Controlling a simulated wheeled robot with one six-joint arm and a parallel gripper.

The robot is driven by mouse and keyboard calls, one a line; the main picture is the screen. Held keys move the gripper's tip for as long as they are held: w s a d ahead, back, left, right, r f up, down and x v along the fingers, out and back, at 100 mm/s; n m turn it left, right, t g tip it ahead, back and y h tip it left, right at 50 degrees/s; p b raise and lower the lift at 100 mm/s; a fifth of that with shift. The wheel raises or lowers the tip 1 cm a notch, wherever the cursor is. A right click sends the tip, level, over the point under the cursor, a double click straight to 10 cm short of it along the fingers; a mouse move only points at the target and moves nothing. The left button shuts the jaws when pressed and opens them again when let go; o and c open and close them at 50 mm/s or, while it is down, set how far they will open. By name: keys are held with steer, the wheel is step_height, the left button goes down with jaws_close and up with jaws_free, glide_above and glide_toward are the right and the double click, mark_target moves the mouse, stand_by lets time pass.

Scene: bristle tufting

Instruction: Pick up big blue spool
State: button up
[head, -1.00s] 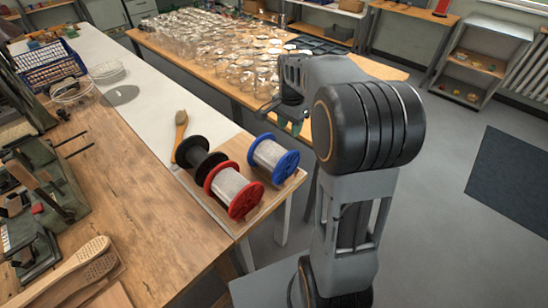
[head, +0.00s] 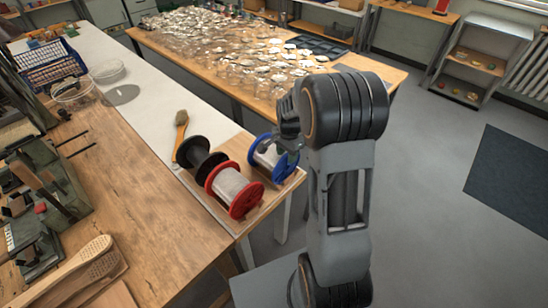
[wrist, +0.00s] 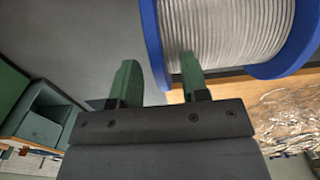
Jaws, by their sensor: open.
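The big blue spool (head: 273,158) has blue flanges and pale wire. It lies on its side on a wooden board at the table corner, right of the red spool (head: 234,191). In the wrist view the blue spool (wrist: 225,35) fills the upper right. My gripper (wrist: 158,80) is open, with two green fingers. Its left finger is beside the blue flange and its right finger is over the wire winding. I cannot tell whether they touch. In the head view my arm partly hides the spool's right side.
A black spool (head: 201,160) stands left of the red one, with a wooden-handled brush (head: 181,133) behind it. A far table (head: 345,70) holds many clear items. Grey floor (head: 430,210) is open to the right.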

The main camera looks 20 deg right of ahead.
steer(key=shift+f, duration=0.25)
steer(key=shift+c, duration=0.2)
jaws_close()
steer(key=shift+r, duration=0.1)
